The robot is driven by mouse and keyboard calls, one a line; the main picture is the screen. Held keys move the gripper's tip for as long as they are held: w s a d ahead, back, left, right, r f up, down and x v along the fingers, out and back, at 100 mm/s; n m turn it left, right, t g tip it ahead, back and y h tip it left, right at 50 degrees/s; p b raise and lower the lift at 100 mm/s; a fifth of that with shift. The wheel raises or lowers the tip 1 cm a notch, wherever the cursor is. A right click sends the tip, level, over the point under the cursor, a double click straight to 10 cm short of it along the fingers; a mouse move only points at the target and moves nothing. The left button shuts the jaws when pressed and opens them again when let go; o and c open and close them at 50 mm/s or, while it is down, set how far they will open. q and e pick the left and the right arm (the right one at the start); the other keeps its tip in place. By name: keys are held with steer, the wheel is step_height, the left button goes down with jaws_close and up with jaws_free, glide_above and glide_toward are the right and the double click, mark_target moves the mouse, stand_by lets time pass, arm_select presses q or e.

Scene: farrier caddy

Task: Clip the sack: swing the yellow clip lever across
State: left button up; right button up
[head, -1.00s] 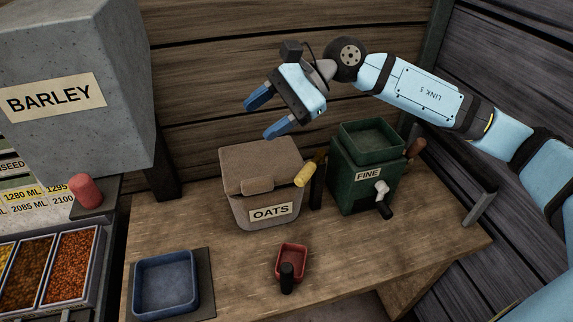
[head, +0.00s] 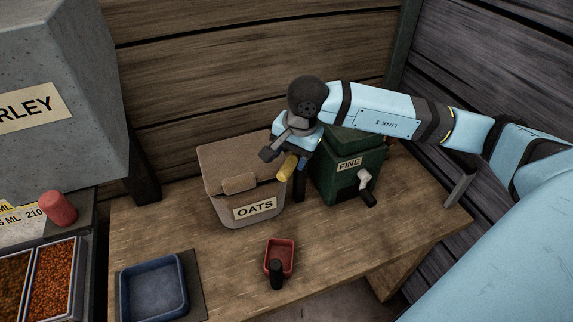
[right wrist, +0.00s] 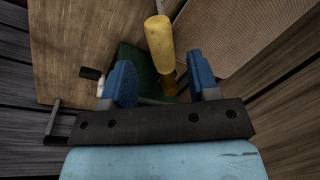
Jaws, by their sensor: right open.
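The brown oats sack (head: 222,207) stands on the wooden bench, its top folded over under a tan flap. The yellow clip lever (head: 287,167) sticks out at the sack's upper right corner. My right gripper (head: 300,153) is over that corner, pointing down, its fingers partly hidden by its own wrist. In the right wrist view the gripper (right wrist: 160,75) is open, and the yellow lever (right wrist: 159,42) shows in line with the gap between the blue fingers. I see no clear contact with it. My left gripper is not in view.
A green mill (head: 345,185) marked FINE stands close to the right of the sack. A red scoop (head: 279,255) lies in front, and a blue tray (head: 153,290) sits at front left. The grey barley bin (head: 50,60) hangs at upper left. The bench between them is clear.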

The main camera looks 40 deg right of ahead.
mark_target(287, 168)
steer(key=f, duration=0.4)
steer(key=shift+w+a+f, duration=0.25)
steer(key=shift+w+f, duration=0.15)
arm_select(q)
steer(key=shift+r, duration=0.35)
